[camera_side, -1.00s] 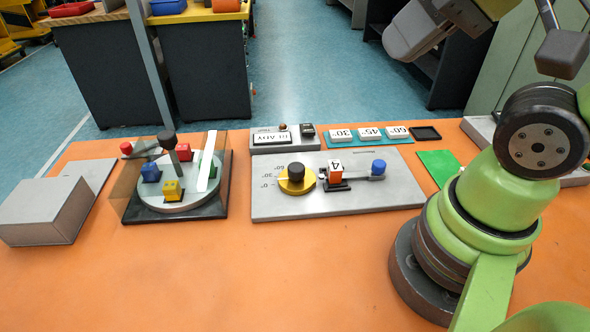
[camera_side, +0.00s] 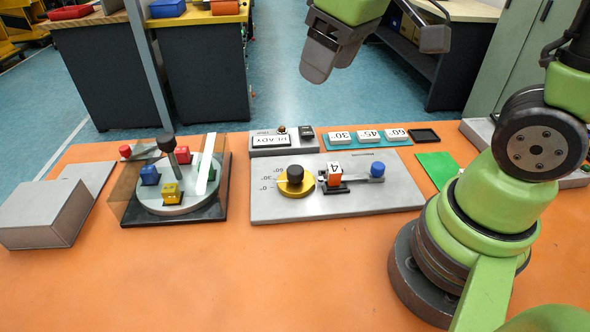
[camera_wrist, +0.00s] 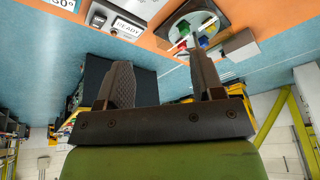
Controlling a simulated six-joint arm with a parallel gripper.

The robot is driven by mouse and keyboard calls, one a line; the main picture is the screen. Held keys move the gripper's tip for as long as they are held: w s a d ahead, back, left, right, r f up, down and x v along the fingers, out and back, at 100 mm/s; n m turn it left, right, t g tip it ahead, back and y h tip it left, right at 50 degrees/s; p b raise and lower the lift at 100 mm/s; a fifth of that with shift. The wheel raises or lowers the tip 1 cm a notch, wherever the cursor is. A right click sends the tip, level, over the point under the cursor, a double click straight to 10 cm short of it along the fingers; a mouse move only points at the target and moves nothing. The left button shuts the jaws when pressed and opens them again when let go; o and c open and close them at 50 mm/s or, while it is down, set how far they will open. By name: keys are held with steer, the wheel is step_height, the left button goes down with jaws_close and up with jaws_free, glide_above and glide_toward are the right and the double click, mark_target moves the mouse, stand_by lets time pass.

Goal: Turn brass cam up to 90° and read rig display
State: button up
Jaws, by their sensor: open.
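The brass cam (camera_side: 295,190) is a yellow disc with a black knob (camera_side: 295,174) on a grey plate (camera_side: 390,199), beside angle marks at its left. My gripper (camera_side: 324,68) is high above and beyond the plate, apart from the cam. In the wrist view my gripper (camera_wrist: 160,65) is open with nothing between its fingers.
A turntable (camera_side: 180,203) with coloured blocks and clear panels stands left, beside a grey box (camera_side: 45,215). Tiles marked 30, 45 and 60 lie on a teal strip (camera_side: 385,144). A green pad (camera_side: 438,162) lies right. The orange table front (camera_side: 250,270) is clear.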

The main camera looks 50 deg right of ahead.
steer(key=w+f+n+g, duration=0.2)
steer(key=w+f+n, duration=0.1)
steer(key=w+f, duration=0.15)
steer(key=n+g+h, duration=0.1)
steer(key=n, duration=0.2)
glide_above(295, 169)
step_height(295, 169, down, 9)
steer(key=shift+f+g, duration=0.3)
steer(key=shift+f, duration=0.25)
step_height(295, 169, down, 9)
steer(key=shift+f, duration=0.1)
steer(key=c, duration=0.9)
